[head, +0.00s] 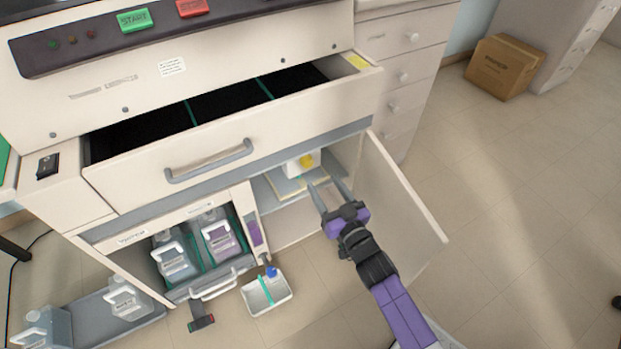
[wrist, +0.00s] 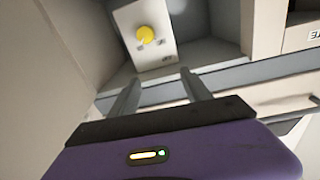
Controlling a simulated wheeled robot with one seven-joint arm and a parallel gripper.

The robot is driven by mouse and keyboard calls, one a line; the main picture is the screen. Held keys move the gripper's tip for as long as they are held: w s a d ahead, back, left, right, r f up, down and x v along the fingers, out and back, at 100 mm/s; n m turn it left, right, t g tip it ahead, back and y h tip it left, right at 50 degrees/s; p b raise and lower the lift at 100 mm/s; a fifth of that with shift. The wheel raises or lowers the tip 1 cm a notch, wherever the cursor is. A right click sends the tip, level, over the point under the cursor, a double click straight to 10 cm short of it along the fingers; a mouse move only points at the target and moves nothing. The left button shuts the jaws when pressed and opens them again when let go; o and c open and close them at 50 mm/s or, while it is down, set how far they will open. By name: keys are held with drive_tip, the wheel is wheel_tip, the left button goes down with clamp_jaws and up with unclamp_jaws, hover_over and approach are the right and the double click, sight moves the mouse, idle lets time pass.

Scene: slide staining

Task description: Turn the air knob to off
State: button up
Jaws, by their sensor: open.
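The air knob is a yellow round knob (head: 307,161) on a white box (head: 294,168) inside the open lower right compartment. In the wrist view the knob (wrist: 146,35) sits on the box's face (wrist: 138,16), beyond my fingertips, with small marks beside it too blurred to read. My gripper (head: 329,190) is at the compartment's opening, its two fingers apart and pointing in toward the box. In the wrist view my gripper (wrist: 160,84) is open and empty, and the knob shows slightly left of the middle between the fingers. No finger touches the knob.
The compartment's door (head: 400,200) stands open to the right of my arm. An open drawer (head: 215,165) juts out above the compartment. A white tray (head: 266,293) sits low at front left, near jugs (head: 221,236) in the neighbouring compartment.

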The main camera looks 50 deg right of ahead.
drive_tip(key=m+b, duration=0.1)
approach(309, 164)
drive_tip(key=b+x, duration=0.2)
drive_tip(key=x, duration=0.6)
drive_tip(key=shift+w+b, duration=0.25)
drive_tip(key=shift+b, duration=0.15)
clamp_jaws()
